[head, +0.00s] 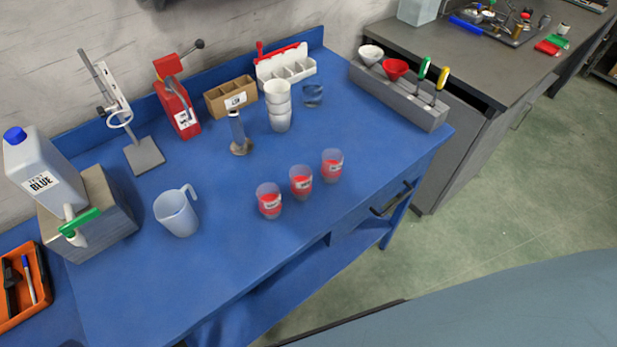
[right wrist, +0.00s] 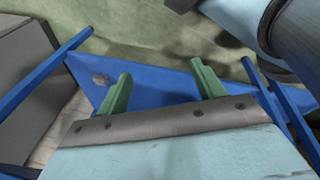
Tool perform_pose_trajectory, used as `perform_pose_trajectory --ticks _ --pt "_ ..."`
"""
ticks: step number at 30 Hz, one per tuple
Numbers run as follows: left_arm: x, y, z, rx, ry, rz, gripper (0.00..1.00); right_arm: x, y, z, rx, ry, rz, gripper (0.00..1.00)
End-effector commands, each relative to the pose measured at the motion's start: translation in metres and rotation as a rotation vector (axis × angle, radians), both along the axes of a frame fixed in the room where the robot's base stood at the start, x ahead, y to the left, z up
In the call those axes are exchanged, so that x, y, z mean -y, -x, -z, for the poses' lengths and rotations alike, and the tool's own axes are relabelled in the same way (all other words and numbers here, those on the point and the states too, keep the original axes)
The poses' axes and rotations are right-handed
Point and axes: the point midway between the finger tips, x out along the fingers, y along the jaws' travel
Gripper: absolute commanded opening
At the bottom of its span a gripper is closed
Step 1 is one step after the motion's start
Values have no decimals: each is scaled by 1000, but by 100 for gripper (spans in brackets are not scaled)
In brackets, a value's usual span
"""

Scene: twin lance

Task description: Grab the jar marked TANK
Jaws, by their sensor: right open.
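Three clear jars with red contents and small white labels stand in a slanting row on the blue table in the head view: a left jar (head: 269,201), a middle jar (head: 301,182) and a right jar (head: 332,166). The labels are too small to read, so I cannot tell which is marked TANK. My right gripper (right wrist: 161,84) shows in the right wrist view with its two green fingers apart and nothing between them. No jar shows in that view. My left gripper is in neither view.
The blue table (head: 240,255) is clear in front of the jars. A clear jug (head: 176,213) stands to their left. White stacked cups (head: 278,108) and a metal cylinder (head: 237,133) stand behind. A grey rack (head: 398,95) with funnels lies at the back right.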

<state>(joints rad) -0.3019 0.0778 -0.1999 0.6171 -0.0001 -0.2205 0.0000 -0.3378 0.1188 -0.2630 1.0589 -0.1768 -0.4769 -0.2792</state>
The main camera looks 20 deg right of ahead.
Motion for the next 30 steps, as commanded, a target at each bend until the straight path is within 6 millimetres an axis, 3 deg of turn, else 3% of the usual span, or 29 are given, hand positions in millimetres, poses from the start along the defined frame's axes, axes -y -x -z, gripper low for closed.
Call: perform_pose_trajectory --ticks 1,6,9,15,18,24,30 --pt "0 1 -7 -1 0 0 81 -4 -25 -27 43 38 -92 68" --pt "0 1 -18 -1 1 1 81 -16 -89 -114 161 203 -366 68" --pt "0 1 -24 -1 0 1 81 -21 -116 -169 222 307 -487 68" --pt "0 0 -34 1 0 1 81 -29 -151 -278 333 561 -728 68" --pt "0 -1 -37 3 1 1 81 -36 -165 -319 377 767 -937 68" --pt "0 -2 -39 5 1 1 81 -64 -184 -360 410 1203 -1366 68" --pt "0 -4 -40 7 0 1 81 -93 -190 -378 392 1572 -1678 68"
